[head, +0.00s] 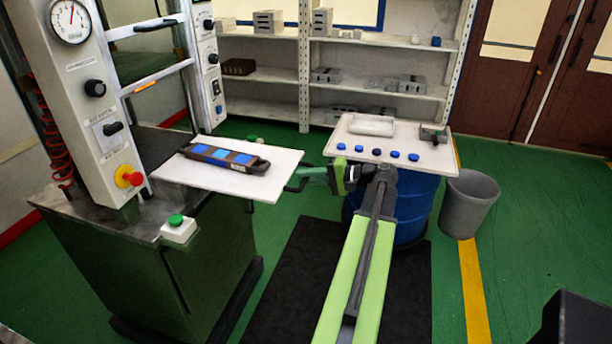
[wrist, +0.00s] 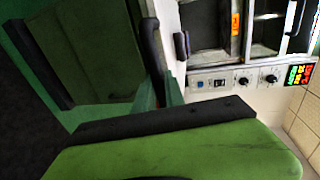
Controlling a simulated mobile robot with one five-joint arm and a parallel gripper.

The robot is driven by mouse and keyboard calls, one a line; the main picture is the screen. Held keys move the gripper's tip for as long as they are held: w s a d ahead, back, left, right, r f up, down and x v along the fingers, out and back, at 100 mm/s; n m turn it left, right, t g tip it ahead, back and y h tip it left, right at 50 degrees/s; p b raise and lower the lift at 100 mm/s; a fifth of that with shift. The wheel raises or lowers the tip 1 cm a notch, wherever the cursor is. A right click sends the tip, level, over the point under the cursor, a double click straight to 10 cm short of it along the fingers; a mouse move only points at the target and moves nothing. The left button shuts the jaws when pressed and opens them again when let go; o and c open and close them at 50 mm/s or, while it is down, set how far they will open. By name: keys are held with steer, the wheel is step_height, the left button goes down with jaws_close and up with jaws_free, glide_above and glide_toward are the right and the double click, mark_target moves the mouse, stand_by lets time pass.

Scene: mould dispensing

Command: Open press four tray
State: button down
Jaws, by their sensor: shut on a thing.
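The press (head: 70,100) stands at the left, with a white tray (head: 258,190) standing out from it to the right at table height. A dark mould with blue squares (head: 222,156) lies on the tray. My gripper (head: 306,174) reaches from the right to the tray's right edge and is shut on the dark tray handle (head: 291,184). In the wrist view a dark upright bar, which looks like the handle (wrist: 152,45), shows beyond my green finger. The exact contact is hidden there.
A blue drum (head: 408,208) carries a white board (head: 350,140) with several blue caps. A grey bin (head: 470,203) stands to its right. Shelves (head: 380,90) with metal moulds line the back. A dark mat (head: 290,290) lies on open green floor.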

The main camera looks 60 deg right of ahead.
steer(key=c, duration=1.5)
jaws_free()
steer(key=shift+r, duration=0.4)
steer(key=shift+o, duration=0.5)
steer(key=shift+f, duration=0.1)
steer(key=p+v, duration=0.4)
steer(key=v, duration=1.3)
steer(key=shift+s, duration=0.25)
